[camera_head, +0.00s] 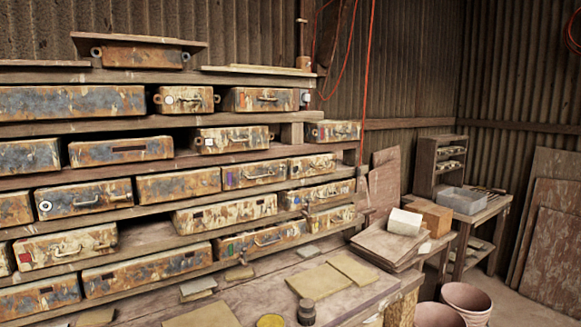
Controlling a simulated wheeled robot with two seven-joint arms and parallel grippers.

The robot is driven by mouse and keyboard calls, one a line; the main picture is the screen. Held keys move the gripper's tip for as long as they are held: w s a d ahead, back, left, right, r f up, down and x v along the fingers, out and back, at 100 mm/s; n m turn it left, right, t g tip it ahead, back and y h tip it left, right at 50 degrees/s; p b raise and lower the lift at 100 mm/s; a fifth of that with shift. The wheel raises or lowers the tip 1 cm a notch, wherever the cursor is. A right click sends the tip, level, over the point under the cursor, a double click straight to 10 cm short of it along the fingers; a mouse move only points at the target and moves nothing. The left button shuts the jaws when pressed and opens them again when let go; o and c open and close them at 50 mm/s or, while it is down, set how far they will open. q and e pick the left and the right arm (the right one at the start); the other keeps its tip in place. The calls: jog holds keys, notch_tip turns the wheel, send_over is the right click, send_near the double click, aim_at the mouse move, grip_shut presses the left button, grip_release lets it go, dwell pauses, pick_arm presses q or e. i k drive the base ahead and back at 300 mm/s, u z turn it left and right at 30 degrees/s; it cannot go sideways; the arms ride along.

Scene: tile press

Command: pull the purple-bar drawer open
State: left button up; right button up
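Rows of rusty, paint-worn metal drawers fill a wooden rack on the left. A drawer with what looks like a small purple bar (255,174) at its left end sits mid-rack, with a curved metal handle (260,175) on its front. It looks shut, level with its neighbours. The bar is small, so its colour is not certain. Neither of my grippers is in view.
Similar handled drawers surround it, including one with a reddish mark (66,246). A wooden bench (270,292) below holds flat tiles (320,281) and a small dark jar (306,312). Buckets (467,301) stand at right. The space before the drawer front looks clear.

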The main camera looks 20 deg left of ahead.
aim_at(245, 174)
jog(key=i, duration=0.95)
jog(key=u, duration=2.3)
